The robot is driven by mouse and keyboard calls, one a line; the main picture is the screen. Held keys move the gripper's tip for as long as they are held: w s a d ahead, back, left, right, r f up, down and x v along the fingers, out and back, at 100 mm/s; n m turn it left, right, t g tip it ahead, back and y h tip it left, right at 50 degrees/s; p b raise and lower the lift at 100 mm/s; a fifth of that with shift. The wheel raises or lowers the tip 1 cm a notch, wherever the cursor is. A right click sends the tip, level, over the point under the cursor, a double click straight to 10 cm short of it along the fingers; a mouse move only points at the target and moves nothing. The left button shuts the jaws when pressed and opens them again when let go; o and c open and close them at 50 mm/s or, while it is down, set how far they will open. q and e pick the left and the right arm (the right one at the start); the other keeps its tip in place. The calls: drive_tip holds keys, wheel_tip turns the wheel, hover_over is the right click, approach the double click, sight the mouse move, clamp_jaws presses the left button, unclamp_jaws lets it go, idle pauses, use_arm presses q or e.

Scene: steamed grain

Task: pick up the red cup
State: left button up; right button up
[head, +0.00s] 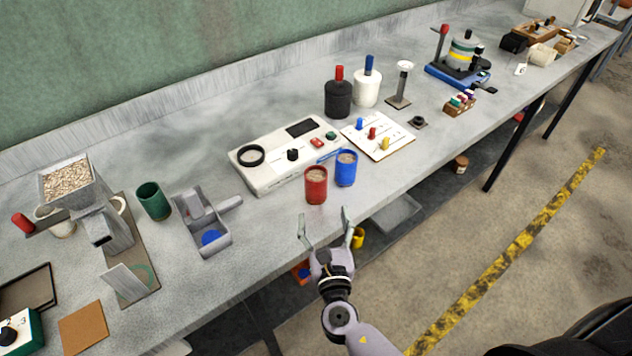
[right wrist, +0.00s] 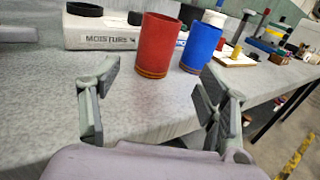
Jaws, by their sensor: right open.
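The red cup (head: 316,186) stands upright near the front edge of the bench, with grain-like contents showing at its top. It also shows in the right wrist view (right wrist: 157,47), upright, ahead of and between the open fingers. My right gripper (head: 325,226) is open and empty, just in front of the red cup and apart from it; its fingers also show in the right wrist view (right wrist: 157,92). A blue cup (head: 346,169) with similar contents stands close beside the red cup on the right. My left gripper is not in view.
A white moisture meter (head: 272,179) sits behind the cups, also seen in the right wrist view (right wrist: 90,42). A white board with coloured knobs (head: 360,143) lies behind the blue cup. A green cup (head: 153,201) and grey scoop-like tray (head: 217,243) stand left. Bench between tray and red cup is clear.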

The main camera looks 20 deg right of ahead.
sight(317, 193)
drive_tip(key=w, duration=0.3)
drive_tip(key=w+d, duration=0.1)
drive_tip(key=w, duration=0.1)
drive_tip(key=shift+p, duration=0.35)
drive_tip(key=w, duration=0.1)
drive_tip(key=w+p, duration=0.1)
drive_tip(key=w, duration=0.3)
drive_tip(key=shift+d+r, duration=0.1)
drive_tip(key=shift+r, duration=0.15)
drive_tip(key=shift+w+f, duration=0.1)
drive_tip(key=shift+w, duration=0.15)
drive_tip(key=shift+s, duration=0.1)
drive_tip(key=shift+c, duration=0.7)
clamp_jaws()
